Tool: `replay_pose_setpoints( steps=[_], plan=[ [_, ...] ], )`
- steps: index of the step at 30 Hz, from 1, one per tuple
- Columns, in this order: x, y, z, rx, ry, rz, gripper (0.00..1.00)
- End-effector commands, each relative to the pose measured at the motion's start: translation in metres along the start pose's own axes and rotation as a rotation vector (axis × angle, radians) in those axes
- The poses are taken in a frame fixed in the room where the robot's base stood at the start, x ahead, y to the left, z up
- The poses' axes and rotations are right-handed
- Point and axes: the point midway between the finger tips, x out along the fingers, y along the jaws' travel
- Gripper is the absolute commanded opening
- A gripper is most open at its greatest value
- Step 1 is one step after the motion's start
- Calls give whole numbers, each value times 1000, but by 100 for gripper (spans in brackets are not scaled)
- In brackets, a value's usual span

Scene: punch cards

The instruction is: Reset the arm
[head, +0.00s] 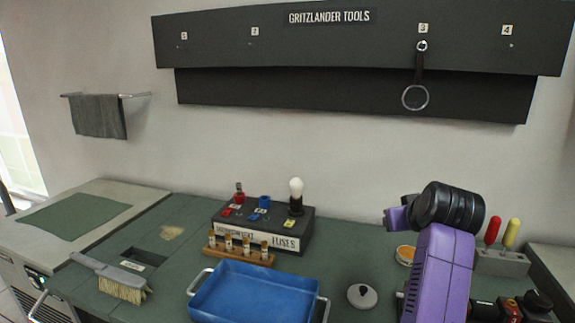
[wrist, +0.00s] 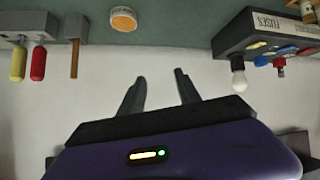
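My gripper (wrist: 161,80) shows in the wrist view with its two dark fingers apart and nothing between them. Pale wall lies behind the fingers, and they touch nothing. In the head view my purple and black arm is raised and folded over the right part of the green bench (head: 180,215). The gripper's fingers cannot be made out there. The wrist view appears upside down, with the bench along its top.
Near my arm are a fuse box (head: 262,226) with a bulb (head: 296,189), a grey holder (head: 502,262) with red and yellow handled tools, and an orange-topped round tin (head: 405,255).

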Motion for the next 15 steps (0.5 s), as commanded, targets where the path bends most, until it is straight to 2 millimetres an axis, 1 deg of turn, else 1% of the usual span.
replay_pose_setpoints(
  steps=[1,3,7,11,15],
  plan=[
    [2,7,7,2,48,39,40],
    [1,16,12,4,124,88,40],
    [-5,26,31,-4,258,156,40],
    [-18,28,58,-22,378,194,40],
    [-38,21,90,-45,487,203,40]
  ],
)
